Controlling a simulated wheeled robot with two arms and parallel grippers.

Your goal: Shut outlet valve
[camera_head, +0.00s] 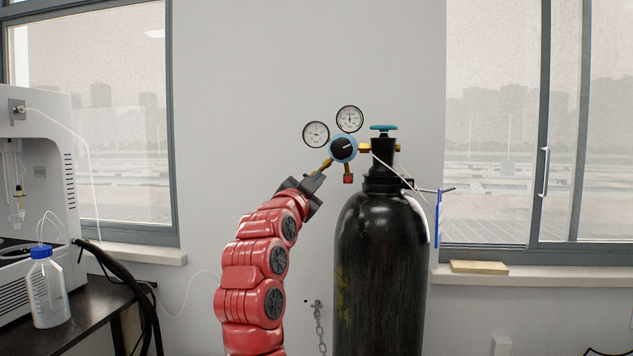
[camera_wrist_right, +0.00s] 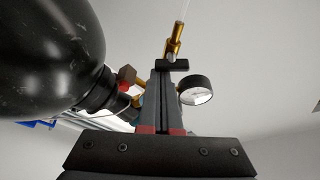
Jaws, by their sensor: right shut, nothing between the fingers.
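A black gas cylinder (camera_head: 380,265) stands upright with a regulator on its neck. The regulator has a round blue-rimmed black knob (camera_head: 343,149) and two dial gauges. A brass outlet fitting (camera_head: 326,165) slants down left from it. In the right wrist view the brass outlet (camera_wrist_right: 174,40) carries a small black bar handle (camera_wrist_right: 176,65), the outlet valve's. My right gripper (camera_head: 319,177) is shut and empty, its tips right by this handle; it also shows in the wrist view (camera_wrist_right: 163,74). I cannot tell whether they touch. My left gripper is not in view.
A teal handwheel (camera_head: 383,128) tops the cylinder. A gauge (camera_wrist_right: 195,90) sits close right of my fingers in the wrist view. A white machine (camera_head: 40,170) and a blue-capped bottle (camera_head: 47,290) stand on a dark table at left. A thin tube crosses the cylinder's neck.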

